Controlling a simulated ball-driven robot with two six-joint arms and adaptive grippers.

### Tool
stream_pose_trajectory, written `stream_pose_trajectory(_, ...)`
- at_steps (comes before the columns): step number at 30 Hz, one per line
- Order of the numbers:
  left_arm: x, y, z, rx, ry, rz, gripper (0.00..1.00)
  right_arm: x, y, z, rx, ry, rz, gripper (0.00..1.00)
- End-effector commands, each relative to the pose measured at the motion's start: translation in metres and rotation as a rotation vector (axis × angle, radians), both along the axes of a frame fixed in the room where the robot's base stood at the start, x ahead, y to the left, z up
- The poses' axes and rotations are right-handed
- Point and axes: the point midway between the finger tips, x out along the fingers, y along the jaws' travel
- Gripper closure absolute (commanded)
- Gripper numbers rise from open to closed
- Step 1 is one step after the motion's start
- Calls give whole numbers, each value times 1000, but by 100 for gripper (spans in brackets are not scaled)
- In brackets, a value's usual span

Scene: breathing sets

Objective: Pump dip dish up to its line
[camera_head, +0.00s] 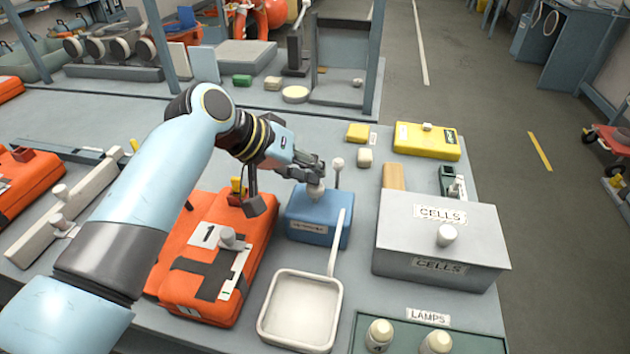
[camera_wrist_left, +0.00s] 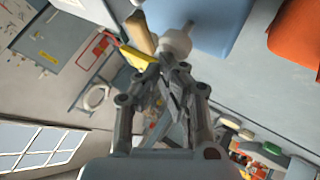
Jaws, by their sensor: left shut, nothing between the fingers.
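A blue pump box (camera_head: 318,232) with a label on its front stands mid-table. A white spout runs from the box toward the square white dip dish (camera_head: 300,347). The dish looks empty, and I cannot make out a line in it. My left gripper (camera_head: 314,174) is shut and empty, right at the knob; it looks close to touching. The left wrist view shows the knob (camera_wrist_left: 176,42) at the fingertips. My right gripper is not in view.
An orange case marked 1 (camera_head: 205,295) stands just left of the pump. A grey CELLS box (camera_head: 440,245) stands to the right, with a green LAMPS tray (camera_head: 470,341) in front. Yellow cases and small blocks lie behind; a rack frame stands farther back.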

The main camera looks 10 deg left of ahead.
Motion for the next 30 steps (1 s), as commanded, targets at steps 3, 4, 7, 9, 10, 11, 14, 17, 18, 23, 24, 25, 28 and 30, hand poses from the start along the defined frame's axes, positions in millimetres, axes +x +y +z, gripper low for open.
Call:
stream_pose_trajectory(3,-1,0,-4,0,4,-1,100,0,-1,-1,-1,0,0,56)
stream_pose_trajectory(4,-1,0,-4,0,4,-1,100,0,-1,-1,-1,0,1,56)
stream_pose_trajectory(7,-1,0,-5,0,5,-1,100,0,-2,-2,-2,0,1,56)
stream_pose_trajectory(9,-1,0,-6,1,5,-1,100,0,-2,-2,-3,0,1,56)
stream_pose_trajectory(10,-1,0,-7,1,5,-1,100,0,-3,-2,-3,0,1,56)
stream_pose_trajectory(11,-1,0,-7,1,5,-1,100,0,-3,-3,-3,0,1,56)
stream_pose_trajectory(14,-2,0,-8,1,5,-1,100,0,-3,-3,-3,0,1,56)
stream_pose_trajectory(17,-2,0,-10,1,5,-1,100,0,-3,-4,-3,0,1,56)
stream_pose_trajectory(18,-2,0,-10,1,6,-1,100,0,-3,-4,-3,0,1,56)
stream_pose_trajectory(23,-2,0,-11,1,7,0,100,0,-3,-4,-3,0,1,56)
stream_pose_trajectory(24,-2,0,-11,1,7,0,100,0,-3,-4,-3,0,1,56)
stream_pose_trajectory(25,-2,0,-11,1,6,-1,100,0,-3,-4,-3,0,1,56)
stream_pose_trajectory(28,-2,0,-10,1,6,-1,100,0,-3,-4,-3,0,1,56)
stream_pose_trajectory(30,-2,0,-9,1,6,-1,100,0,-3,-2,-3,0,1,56)
